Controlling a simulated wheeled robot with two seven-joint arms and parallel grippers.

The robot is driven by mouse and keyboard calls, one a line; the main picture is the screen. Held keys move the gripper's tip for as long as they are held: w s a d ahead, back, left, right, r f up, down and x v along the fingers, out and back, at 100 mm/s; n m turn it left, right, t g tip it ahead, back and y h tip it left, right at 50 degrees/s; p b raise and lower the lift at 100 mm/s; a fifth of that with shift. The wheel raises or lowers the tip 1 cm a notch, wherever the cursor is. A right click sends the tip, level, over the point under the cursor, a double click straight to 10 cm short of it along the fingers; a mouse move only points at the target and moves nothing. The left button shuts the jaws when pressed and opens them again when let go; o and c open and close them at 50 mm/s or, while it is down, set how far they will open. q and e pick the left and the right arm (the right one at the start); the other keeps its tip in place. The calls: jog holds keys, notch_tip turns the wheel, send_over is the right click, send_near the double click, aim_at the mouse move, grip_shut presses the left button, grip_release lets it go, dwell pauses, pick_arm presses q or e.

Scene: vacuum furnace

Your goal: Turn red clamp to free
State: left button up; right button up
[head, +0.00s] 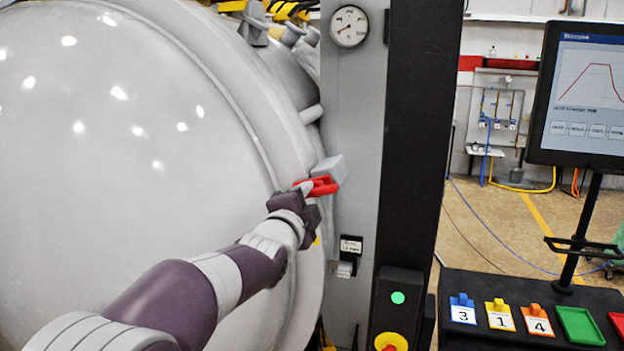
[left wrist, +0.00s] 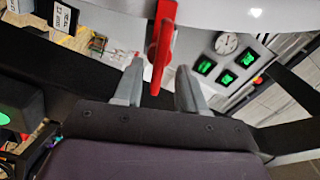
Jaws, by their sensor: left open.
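The red clamp (head: 322,186) is on a grey block (head: 329,168) at the right edge of the big pale furnace door (head: 130,150). My left gripper (head: 303,186) is at the clamp, reaching in from the lower left. In the left wrist view the red clamp (left wrist: 158,60) hangs between the two grey fingers of my left gripper (left wrist: 159,88). The fingers stand apart, with a gap visible on each side of the clamp. My right gripper is in neither view.
A grey and black column with a pressure gauge (head: 349,26) stands right of the door. Below are a green button (head: 398,298) and a red knob (head: 390,342). A black table (head: 480,279) with numbered tags and a monitor (head: 590,95) stand at right.

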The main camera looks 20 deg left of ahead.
aim_at(312, 195)
pick_arm(q)
jog(key=w+p, duration=0.1)
jog(key=w, duration=0.2)
jog(key=shift+w+d, duration=0.1)
jog(key=shift+w, duration=0.3)
jog(key=shift+w+p, duration=0.25)
jog(key=shift+p, duration=0.05)
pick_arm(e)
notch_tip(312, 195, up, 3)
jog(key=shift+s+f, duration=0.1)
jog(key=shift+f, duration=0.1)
pick_arm(q)
jog(key=shift+w, duration=0.2)
jog(key=shift+f, duration=0.1)
grip_shut()
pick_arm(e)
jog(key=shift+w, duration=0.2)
